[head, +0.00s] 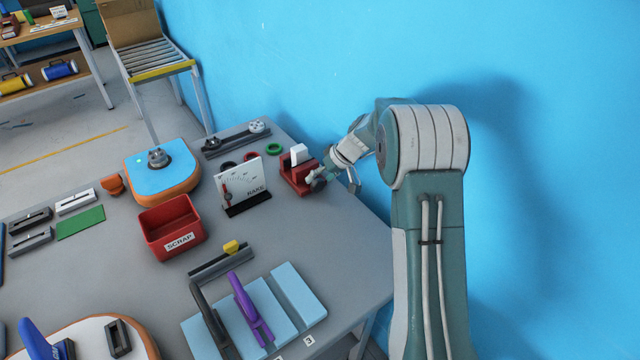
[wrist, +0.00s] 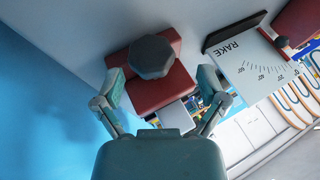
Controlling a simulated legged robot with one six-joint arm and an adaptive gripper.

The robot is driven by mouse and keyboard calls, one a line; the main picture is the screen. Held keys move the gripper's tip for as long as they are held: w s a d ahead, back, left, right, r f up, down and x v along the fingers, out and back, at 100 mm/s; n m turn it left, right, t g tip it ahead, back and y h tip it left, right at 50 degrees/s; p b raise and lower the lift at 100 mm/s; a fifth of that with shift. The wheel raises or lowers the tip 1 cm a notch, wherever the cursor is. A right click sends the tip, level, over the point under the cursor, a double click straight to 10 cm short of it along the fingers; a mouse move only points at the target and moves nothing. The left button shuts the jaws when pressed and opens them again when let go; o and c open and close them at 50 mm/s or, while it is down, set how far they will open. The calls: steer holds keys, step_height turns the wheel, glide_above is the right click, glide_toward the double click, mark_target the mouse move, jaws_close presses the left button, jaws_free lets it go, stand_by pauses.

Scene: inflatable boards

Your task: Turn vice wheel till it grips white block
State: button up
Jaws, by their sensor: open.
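The red vice (head: 297,177) stands near the table's right edge, close to the blue wall, in the head view. The white block (head: 298,154) sits upright in the vice; whether the jaws touch it cannot be told. The vice wheel (head: 319,184) is a dark grey round knob on the near side, clear in the wrist view (wrist: 151,57) in front of the red vice body (wrist: 164,90). A pale face of the white block shows below the vice there (wrist: 175,117). My gripper (wrist: 160,82) is open, with one finger on each side of the wheel and vice, apart from both.
The white RAKE gauge board (head: 242,183) stands left of the vice. A red SCRAP bin (head: 172,226), green ring (head: 274,149) and black rail fixture (head: 236,139) are farther left or behind. Light blue boards with a purple clamp (head: 250,308) lie nearer. The wall is close on the right.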

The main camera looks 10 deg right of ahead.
mark_target(320, 181)
step_height(320, 181, up, 8)
steer(key=shift+f, duration=0.1)
steer(key=shift+c, duration=0.3)
